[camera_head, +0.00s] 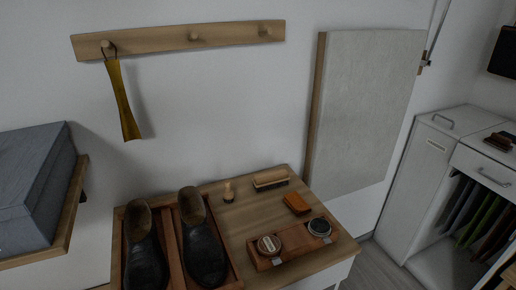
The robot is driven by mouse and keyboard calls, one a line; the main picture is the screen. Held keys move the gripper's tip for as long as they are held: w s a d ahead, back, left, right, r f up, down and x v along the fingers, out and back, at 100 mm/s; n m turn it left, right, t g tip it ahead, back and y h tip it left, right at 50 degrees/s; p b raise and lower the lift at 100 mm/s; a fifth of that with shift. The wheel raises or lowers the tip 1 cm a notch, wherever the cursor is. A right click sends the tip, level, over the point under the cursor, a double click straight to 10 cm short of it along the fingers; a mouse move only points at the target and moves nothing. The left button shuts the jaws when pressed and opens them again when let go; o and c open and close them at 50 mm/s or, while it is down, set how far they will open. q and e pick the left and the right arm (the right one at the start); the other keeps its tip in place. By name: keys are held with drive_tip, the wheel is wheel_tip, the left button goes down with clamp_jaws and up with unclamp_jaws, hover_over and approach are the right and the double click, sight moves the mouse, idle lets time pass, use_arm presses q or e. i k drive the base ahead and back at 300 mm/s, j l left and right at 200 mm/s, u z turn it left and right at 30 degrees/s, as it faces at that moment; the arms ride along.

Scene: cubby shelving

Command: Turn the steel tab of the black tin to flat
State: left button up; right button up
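The black tin (320,227) is a round, dark-topped tin at the right end of a reddish-brown wooden holder (293,257) on the bench. A small pale piece (327,240) shows at its front edge; it may be the steel tab, but it is too small to tell its angle. A second round tin (268,244) with a brown and cream lid sits at the holder's left end, with a similar pale piece (277,261) at its front. Neither of my grippers is in view.
Two dark shoes (204,252) stand in a wooden tray left of the holder. A brush (270,180), a small wooden-knobbed tool (228,192) and an orange-brown block (296,203) lie behind the tins. A pale panel (366,110) rises behind the bench. Bare bench top (245,215) shows between.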

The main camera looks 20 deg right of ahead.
sight(327, 240)
drive_tip(key=z, duration=1.25)
